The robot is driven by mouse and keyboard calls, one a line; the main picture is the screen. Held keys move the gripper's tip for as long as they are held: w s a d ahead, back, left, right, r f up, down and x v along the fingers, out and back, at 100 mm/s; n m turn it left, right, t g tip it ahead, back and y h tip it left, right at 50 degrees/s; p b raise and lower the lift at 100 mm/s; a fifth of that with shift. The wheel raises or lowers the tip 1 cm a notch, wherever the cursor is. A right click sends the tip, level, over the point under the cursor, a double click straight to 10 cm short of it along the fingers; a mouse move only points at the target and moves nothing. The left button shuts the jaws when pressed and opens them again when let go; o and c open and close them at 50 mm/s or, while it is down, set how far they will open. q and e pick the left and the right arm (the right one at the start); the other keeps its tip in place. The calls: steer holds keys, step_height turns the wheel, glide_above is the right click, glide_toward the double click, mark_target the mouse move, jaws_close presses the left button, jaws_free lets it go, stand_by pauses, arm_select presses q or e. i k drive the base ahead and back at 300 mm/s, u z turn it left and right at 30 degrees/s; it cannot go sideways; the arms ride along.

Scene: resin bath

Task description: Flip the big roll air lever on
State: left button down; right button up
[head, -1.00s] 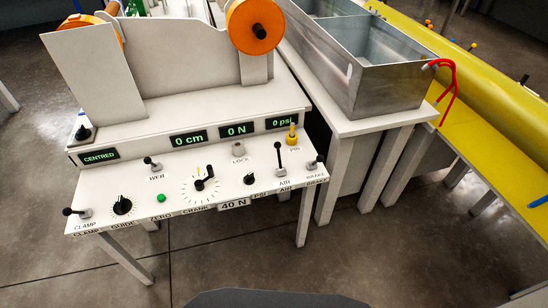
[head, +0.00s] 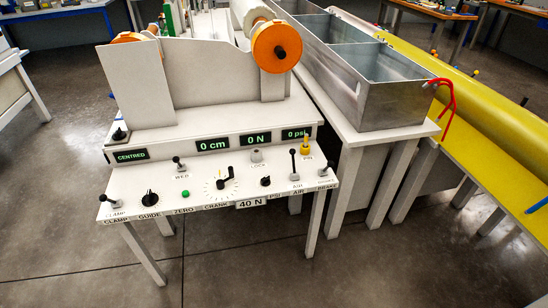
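The air lever (head: 293,164) stands upright near the right end of the white control panel (head: 222,203), a thin stalk with a black knob above the AIR label. The psi display (head: 296,133) behind it reads 0 psi. A roll with an orange end disc (head: 276,46) sits on the machine above the panel. Neither of my grippers is in view.
The brake lever (head: 323,169) and a yellow-topped fitting (head: 305,145) are close to the air lever. A clamp lever (head: 109,200) is at the left end. A metal bath (head: 400,98) stands right of the machine. The floor in front is clear.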

mark_target(292, 152)
steer(key=u, duration=0.35)
steer(key=i, duration=0.65)
steer(key=z, duration=1.65)
